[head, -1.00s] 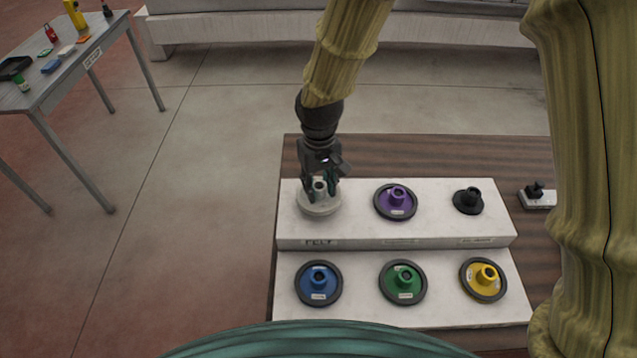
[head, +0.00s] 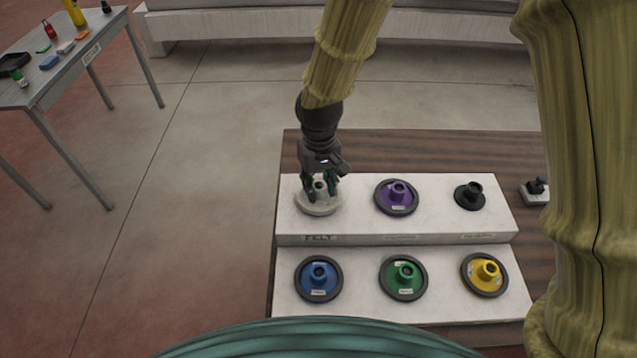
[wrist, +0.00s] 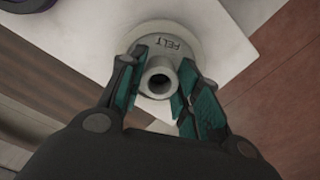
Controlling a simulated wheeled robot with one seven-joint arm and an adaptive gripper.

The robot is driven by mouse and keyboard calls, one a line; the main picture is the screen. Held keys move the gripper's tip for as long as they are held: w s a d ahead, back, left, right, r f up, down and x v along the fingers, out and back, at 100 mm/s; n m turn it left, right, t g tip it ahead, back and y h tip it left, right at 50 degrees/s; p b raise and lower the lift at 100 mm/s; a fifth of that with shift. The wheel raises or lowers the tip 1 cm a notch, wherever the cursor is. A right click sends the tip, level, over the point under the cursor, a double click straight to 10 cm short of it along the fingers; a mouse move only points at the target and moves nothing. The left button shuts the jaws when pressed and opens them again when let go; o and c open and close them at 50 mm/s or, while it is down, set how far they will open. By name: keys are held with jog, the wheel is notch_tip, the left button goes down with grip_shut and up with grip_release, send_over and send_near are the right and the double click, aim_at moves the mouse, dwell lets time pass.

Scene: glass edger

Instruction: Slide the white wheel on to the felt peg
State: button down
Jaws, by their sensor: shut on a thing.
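The white wheel (head: 320,208) is a pale disc with a raised hub, at the upper left of the white stepped rack above the FELT label (head: 319,239). In the wrist view the wheel (wrist: 193,32) carries the word FELT, and its hub (wrist: 160,78) has a round open bore. My gripper (head: 321,190) points down from above, its teal-padded fingers (wrist: 163,88) on either side of the hub, shut on it. The felt peg is hidden under the wheel. I cannot tell how far the wheel is down on it.
The rack's (head: 262,0) upper step also holds a purple wheel (head: 382,203) and a black piece (head: 470,197). Blue (head: 318,288), green (head: 404,290) and yellow (head: 478,283) wheels lie on the lower step. A small black-topped block (head: 536,192) stands right. A side table (head: 60,80) is far left.

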jog(key=shift+f, duration=0.45)
jog(key=c, duration=0.9)
grip_release()
jog(key=shift+c, duration=0.2)
notch_tip(320, 180, up, 12)
